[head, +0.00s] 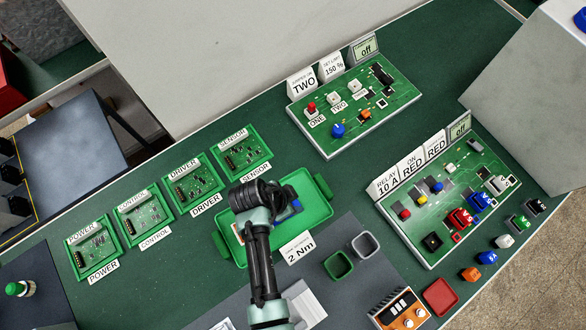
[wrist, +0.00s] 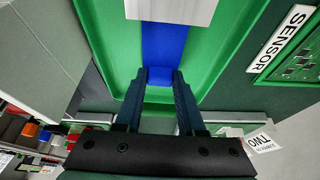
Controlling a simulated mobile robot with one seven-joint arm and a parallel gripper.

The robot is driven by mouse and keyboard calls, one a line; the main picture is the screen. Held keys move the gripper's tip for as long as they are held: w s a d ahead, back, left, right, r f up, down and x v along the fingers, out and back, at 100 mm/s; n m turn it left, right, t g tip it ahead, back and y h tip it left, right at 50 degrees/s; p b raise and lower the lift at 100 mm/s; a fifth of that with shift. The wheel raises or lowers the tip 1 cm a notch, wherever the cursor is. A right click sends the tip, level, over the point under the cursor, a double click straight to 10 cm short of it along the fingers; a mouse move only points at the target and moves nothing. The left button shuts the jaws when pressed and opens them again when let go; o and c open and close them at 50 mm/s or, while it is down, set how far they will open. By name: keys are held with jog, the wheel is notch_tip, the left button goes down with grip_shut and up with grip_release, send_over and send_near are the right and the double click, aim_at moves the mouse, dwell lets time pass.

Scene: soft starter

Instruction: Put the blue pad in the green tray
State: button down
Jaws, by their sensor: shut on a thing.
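The large green tray (head: 312,212), with a handle at each end, lies on the bench near the middle of the head view. It also fills much of the wrist view (wrist: 215,65). My gripper (wrist: 161,76) is over this tray and shut on a flat blue piece, which I take for the blue pad (wrist: 165,45). A pale grey block (wrist: 170,10) covers the pad's far end in the wrist view. In the head view my arm hides the fingertips. I cannot tell whether the pad touches the tray floor.
A "2 Nm" sign (head: 298,246) stands just in front of the tray. Small green (head: 338,265) and grey (head: 364,245) dishes lie nearby on a grey mat. Several green circuit boards (head: 190,184) line the left. Larger panels (head: 355,105) stand at the back and right.

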jog(key=shift+f, duration=0.1)
jog(key=c, duration=0.5)
grip_release()
